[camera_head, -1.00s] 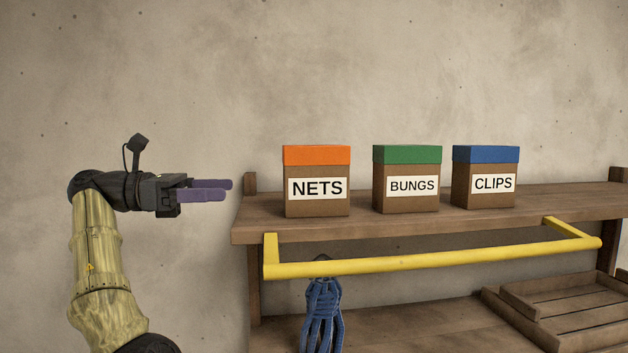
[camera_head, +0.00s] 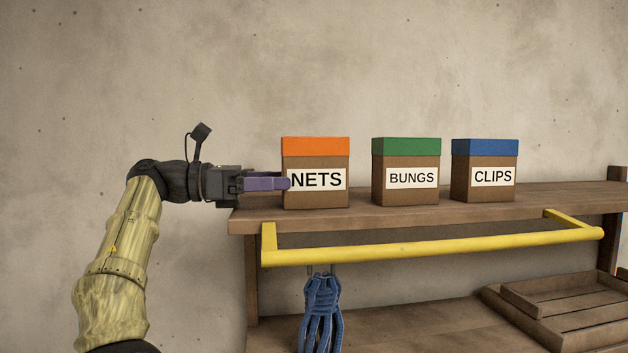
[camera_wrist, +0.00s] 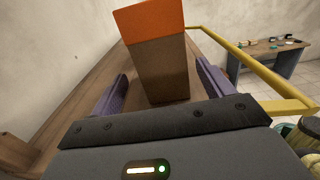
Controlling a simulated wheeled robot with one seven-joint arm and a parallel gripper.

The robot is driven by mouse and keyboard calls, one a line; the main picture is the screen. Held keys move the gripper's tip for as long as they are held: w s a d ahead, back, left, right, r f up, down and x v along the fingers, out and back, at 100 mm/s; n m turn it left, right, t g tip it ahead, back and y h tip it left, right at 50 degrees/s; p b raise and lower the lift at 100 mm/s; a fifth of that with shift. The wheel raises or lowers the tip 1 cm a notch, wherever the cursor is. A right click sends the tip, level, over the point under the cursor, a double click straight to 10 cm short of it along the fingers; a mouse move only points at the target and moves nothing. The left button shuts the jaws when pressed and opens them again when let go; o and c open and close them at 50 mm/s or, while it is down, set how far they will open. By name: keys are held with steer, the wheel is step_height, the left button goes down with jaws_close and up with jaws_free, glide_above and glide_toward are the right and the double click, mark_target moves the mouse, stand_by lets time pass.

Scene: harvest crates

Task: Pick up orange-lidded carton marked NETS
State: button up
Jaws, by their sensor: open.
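The orange-lidded carton marked NETS (camera_head: 316,195) stands upright on the wooden shelf (camera_head: 400,211), at the left of a row of cartons. My gripper (camera_head: 288,184) is at its left side, with a purple finger overlapping the left edge of its label in the head view. In the wrist view the carton (camera_wrist: 160,65) rises between the two purple fingers of my gripper (camera_wrist: 165,88). The fingers are spread, with gaps on both sides of the carton.
A green-lidded BUNGS carton (camera_head: 406,198) and a blue-lidded CLIPS carton (camera_head: 484,193) stand to the right. A yellow rail (camera_head: 430,247) runs along the shelf front. A blue bundle (camera_head: 322,305) hangs below it. Wooden trays (camera_head: 560,303) sit lower right.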

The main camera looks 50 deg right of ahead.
mark_target(306, 175)
steer(key=shift+x, duration=0.8)
steer(key=x, duration=0.2)
steer(key=r+x, duration=0.1)
steer(key=x, duration=0.1)
steer(key=shift+s+p, duration=0.3)
steer(key=shift+p, duration=0.1)
steer(key=shift+s+d+f, duration=0.15)
steer(key=shift+s+d, duration=0.1)
steer(key=shift+d, duration=0.1)
steer(key=shift+w, duration=0.1)
steer(key=shift+a, duration=0.1)
steer(key=c, duration=1.2)
